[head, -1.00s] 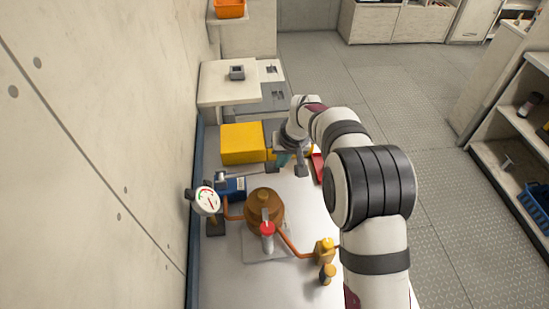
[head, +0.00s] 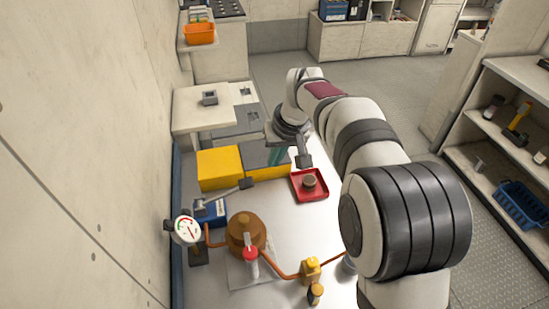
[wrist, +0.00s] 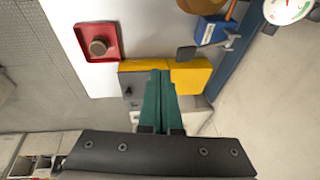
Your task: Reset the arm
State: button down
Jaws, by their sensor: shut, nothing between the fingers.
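My gripper (head: 277,158) is shut and empty. In the head view its green fingers are partly hidden by the dark wrist parts, in front of the grey part of a yellow and grey box (head: 220,168). In the wrist view the two green fingers (wrist: 161,75) lie side by side and point toward that yellow and grey box (wrist: 190,78). I cannot tell how high the fingers are above it. My arm reaches in from the right over the white bench (head: 290,222).
A red tray (head: 323,192) holding a small round grey-brown thing lies beside the box. A brown domed vessel (head: 246,232) with copper pipe, a gauge (head: 187,230), a blue block (head: 210,213) with a lever and a yellow valve (head: 311,270) stand nearer. Shelves are at right.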

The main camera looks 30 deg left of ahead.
dwell(0.3)
jog(key=s+d+r+m, duration=0.2)
jog(key=s+d+m, duration=0.15)
jog(key=d, duration=0.55)
jog(key=s+d+r+m+h, duration=0.1)
jog(key=s+d+m, duration=0.2)
jog(key=s+d, duration=0.35)
jog(key=s+d+r+m, duration=0.2)
jog(key=s+d+m, duration=0.1)
jog(key=d, duration=0.7)
jog(key=s+d+f+m, duration=0.2)
jog(key=s+d, duration=0.1)
jog(key=s, duration=0.3)
jog(key=s+d+f+m+g, duration=0.1)
jog(key=s+d+f+m, duration=0.1)
jog(key=s+d, duration=0.2)
jog(key=s, duration=0.3)
jog(key=shift+f+m+h, duration=0.15)
jog(key=shift+m+h, duration=0.2)
jog(key=shift+h, duration=0.05)
